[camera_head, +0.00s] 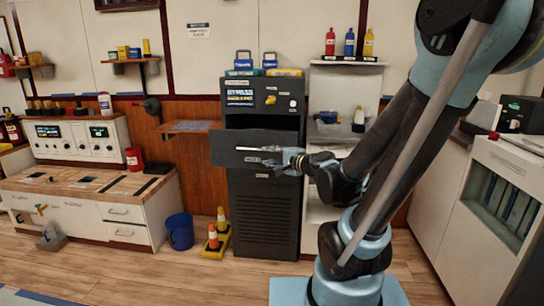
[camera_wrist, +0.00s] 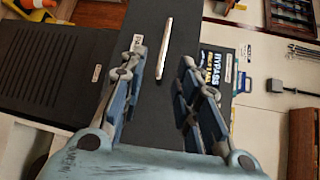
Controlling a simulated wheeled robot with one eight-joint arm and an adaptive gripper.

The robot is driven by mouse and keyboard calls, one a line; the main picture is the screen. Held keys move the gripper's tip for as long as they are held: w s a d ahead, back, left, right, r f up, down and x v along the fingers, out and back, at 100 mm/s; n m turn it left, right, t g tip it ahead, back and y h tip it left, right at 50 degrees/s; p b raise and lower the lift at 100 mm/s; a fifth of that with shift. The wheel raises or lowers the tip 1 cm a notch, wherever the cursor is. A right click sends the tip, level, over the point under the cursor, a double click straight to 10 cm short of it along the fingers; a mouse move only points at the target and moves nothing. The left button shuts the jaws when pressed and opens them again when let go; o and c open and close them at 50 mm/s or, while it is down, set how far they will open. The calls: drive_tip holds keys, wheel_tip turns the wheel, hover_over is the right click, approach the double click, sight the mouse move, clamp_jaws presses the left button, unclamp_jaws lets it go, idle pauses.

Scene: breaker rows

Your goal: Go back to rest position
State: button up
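The dark cabinet (camera_head: 264,215) with a "BYPASS" label stands against the wall in the head view. A flat dark panel (camera_head: 228,143) at its mid-height sticks out past the cabinet's left side. A silver bar handle (camera_wrist: 165,48) is on the panel's dark face in the wrist view. My gripper (camera_head: 274,155) is in front of this panel, near the handle. In the wrist view my gripper (camera_wrist: 160,78) has its two fingers apart, with no object held between them. The handle appears beyond the fingertips; I cannot tell the exact gap.
A blue bucket (camera_head: 180,231) and orange cones (camera_head: 217,238) stand on the floor left of the cabinet. A workbench (camera_head: 88,205) is at the left. A white counter unit (camera_head: 480,200) is at the right. Open wooden floor lies in front of the cabinet.

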drive_tip(key=s+d+f+n+g+h, duration=0.4)
drive_tip(key=s+d+f+n+g, duration=0.15)
drive_tip(key=s+f+n, duration=0.3)
drive_tip(key=s+d+f+n+g+h, duration=0.1)
drive_tip(key=s+d+f+g+h, duration=0.1)
drive_tip(key=s+d, duration=0.3)
drive_tip(key=s+d+f+n+g+h, duration=0.2)
drive_tip(key=s+d, duration=0.4)
drive_tip(key=d, duration=0.3)
drive_tip(key=shift+s+f+g+h, duration=0.3)
drive_tip(key=shift+f+g+h, duration=0.15)
drive_tip(key=shift+h, duration=0.65)
drive_tip(key=shift+w+f, duration=0.2)
drive_tip(key=shift+w, duration=0.3)
drive_tip(key=shift+a, duration=0.1)
